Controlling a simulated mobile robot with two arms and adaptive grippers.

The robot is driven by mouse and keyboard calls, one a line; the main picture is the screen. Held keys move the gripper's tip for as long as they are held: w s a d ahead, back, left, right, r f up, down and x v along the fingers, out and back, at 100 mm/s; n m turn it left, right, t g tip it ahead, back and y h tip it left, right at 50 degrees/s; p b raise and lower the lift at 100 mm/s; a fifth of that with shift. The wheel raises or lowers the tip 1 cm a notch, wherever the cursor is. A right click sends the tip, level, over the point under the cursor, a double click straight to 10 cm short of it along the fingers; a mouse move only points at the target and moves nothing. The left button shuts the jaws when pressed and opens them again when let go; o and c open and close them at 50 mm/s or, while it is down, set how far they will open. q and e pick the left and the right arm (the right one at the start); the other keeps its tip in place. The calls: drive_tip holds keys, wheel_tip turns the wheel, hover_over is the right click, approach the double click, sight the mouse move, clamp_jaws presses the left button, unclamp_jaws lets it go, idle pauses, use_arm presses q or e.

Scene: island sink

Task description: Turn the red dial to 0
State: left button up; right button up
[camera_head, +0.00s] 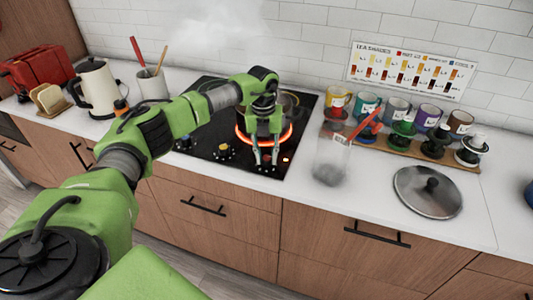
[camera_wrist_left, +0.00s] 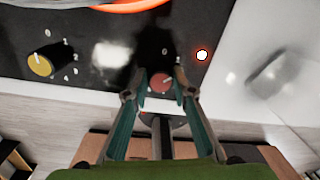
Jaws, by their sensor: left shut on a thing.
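The red dial (camera_wrist_left: 160,82) sits on the black cooktop's front edge, between my left fingertips in the left wrist view. My left gripper (camera_head: 266,158) reaches down to the front right of the cooktop in the head view, its fingers shut on the dial from both sides. A white 0 shows just above the dial in the wrist view. The fingers hide some of the other marks, and I cannot clearly tell where the dial points. In the head view the dial is mostly hidden by the fingers. My right gripper is not in view.
A burner ring glows orange (camera_head: 243,137) close behind my left gripper. A yellow dial (camera_wrist_left: 41,65) is to the left. A white kettle (camera_head: 97,88) stands at the left.

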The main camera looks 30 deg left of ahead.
sight(265, 158)
use_arm(q)
drive_tip(key=n+p, duration=0.1)
drive_tip(key=n, duration=0.4)
drive_tip(key=shift+r+n+p, duration=0.1)
drive_tip(key=shift+n+p, duration=0.8)
drive_tip(key=shift+n, duration=1.5)
drive_tip(key=o, duration=1.1)
drive_tip(key=r, duration=1.2)
drive_tip(key=shift+s, duration=0.25)
drive_tip(key=shift+s+f, duration=0.1)
drive_tip(key=shift+f, duration=0.05)
